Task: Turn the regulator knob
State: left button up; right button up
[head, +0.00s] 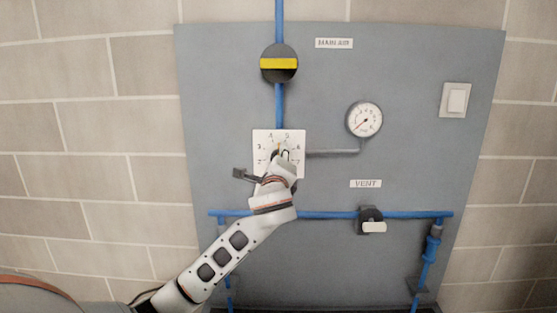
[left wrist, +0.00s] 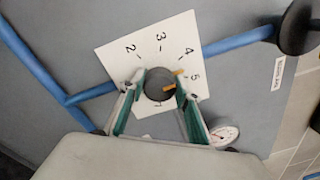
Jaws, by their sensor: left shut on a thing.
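The regulator knob is a dark round knob (left wrist: 158,80) on a white dial plate (head: 262,138) marked with numbers. The plate also shows in the left wrist view (left wrist: 125,62). My left gripper (head: 281,156) is at the plate's middle and covers most of the knob in the head view. In the left wrist view my left gripper (left wrist: 160,87) has one green-padded finger on each side of the knob and is shut on it. Orange marks show at the knob's edge, near the 4 and 5. My right gripper is not in view.
A grey panel carries a pressure gauge (head: 364,119) with a red needle pointing lower left, a black valve with a yellow bar (head: 279,63) above the dial, a vent valve (head: 371,220) on the blue pipe, and a white switch (head: 456,99). A brick wall surrounds the panel.

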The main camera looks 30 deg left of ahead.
pick_arm(q)
jog(key=n, duration=0.4)
jog(key=shift+n, duration=0.3)
dwell(0.3)
jog(key=o, duration=1.1)
jog(key=shift+o, duration=0.2)
jog(key=v, duration=1.2)
jog(key=shift+d+f, duration=0.1)
